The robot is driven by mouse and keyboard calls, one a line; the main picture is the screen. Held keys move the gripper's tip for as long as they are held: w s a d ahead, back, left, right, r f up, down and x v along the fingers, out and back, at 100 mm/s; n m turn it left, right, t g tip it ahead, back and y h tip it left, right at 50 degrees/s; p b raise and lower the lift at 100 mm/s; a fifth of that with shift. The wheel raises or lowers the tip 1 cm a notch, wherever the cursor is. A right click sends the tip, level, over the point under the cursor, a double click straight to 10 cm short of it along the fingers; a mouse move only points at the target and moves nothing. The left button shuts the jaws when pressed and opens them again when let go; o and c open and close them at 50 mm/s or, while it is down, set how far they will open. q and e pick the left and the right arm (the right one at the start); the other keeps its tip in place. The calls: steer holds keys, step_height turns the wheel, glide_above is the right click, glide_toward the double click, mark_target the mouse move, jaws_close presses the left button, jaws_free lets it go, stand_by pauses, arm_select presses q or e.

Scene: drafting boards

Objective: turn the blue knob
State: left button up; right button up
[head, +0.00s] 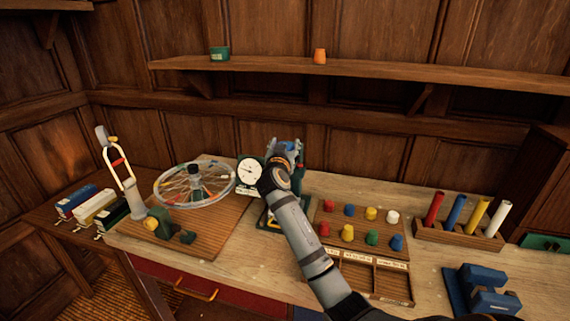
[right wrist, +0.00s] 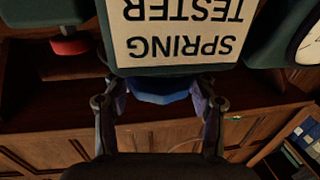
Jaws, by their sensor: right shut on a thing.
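The blue knob (right wrist: 160,92) shows in the right wrist view, just beyond the lower edge of the cream "SPRING TESTER" label (right wrist: 185,35). My right gripper (right wrist: 160,86) has one finger on each side of the knob and is shut on it. In the head view my right gripper (head: 284,152) is at the top of the spring tester, right of its white dial (head: 250,171). My forearm and gripper hide much of the tester and most of the knob there. My left gripper is not in view.
A red knob (right wrist: 70,46) sits left of the label. A wheel stand (head: 195,186) is left of the tester. A board of coloured pegs (head: 345,222) and a rack of coloured rods (head: 460,232) are to the right. A shelf (head: 400,70) runs above.

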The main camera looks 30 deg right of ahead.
steer(key=m+g+h+b, duration=0.1)
steer(key=g+b, duration=0.1)
steer(key=b, duration=0.1)
steer(key=m+g+h+b, duration=0.3)
steer(key=m+g+b, duration=0.1)
steer(key=b, duration=0.1)
steer(key=shift+a+f+g+h+b, duration=0.1)
steer(key=shift+f+g+h+b, duration=0.15)
steer(key=shift+g+h+b, duration=0.15)
steer(key=shift+r+m+g+h, duration=0.2)
steer(key=shift+m+g+h, duration=0.2)
steer(key=shift+m+g, duration=0.6)
steer(key=shift+r+m+g+h, duration=0.1)
steer(key=shift+m+g+h, duration=0.2)
steer(key=shift+m+g, duration=0.85)
steer(key=shift+g, duration=0.75)
steer(key=o, duration=1.2)
steer(key=shift+c, duration=0.2)
steer(key=a, duration=1.2)
steer(key=shift+s, duration=0.4)
